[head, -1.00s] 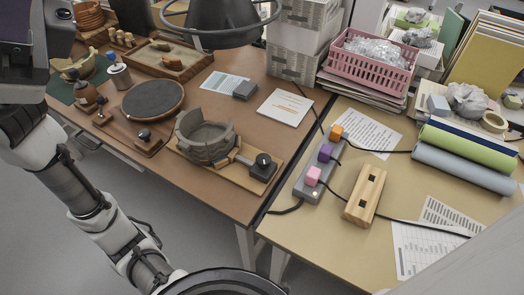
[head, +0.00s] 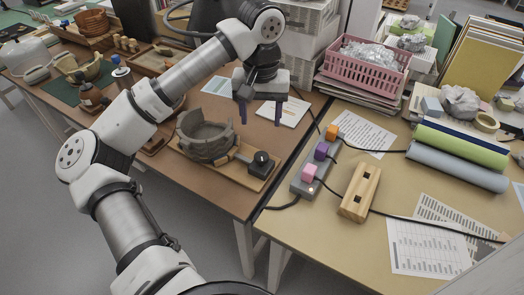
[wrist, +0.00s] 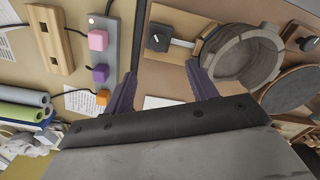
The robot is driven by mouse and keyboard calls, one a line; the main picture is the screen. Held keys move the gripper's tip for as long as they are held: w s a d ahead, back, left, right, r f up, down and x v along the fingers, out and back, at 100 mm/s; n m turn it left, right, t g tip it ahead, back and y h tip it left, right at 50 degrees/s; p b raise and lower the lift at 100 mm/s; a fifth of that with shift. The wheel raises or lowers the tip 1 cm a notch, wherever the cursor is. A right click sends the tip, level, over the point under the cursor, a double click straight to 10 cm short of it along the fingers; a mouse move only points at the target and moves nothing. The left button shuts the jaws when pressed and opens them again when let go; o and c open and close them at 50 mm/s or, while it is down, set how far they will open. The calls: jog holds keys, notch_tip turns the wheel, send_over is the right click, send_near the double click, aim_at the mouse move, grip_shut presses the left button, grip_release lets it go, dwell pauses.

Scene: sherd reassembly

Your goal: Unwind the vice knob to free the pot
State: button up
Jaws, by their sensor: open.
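The grey-brown pot (head: 205,138), with a broken, uneven rim, sits in the wooden vice (head: 235,175) on the brown table. The black vice knob (head: 262,160) is at the vice's right end; in the wrist view the knob (wrist: 158,38) shows at upper middle, with the pot (wrist: 243,55) to its right. My gripper (head: 261,118) is open and empty, pointing down above the table, behind the knob and apart from it. Its purple fingers (wrist: 160,85) are spread wide in the wrist view. The pot's far side meets no part of my gripper.
A grey power strip (head: 312,168) with orange, purple and pink plugs lies right of the vice, and its black cable runs near the table edge. A white sheet (head: 284,110) lies behind my gripper.

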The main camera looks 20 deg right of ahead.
aim_at(261, 155)
notch_tip(261, 155, down, 13)
jog(key=shift+r+p, duration=0.2)
jog(key=shift+p, duration=0.8)
jog(key=shift+c, duration=0.3)
jog(key=c, duration=0.9)
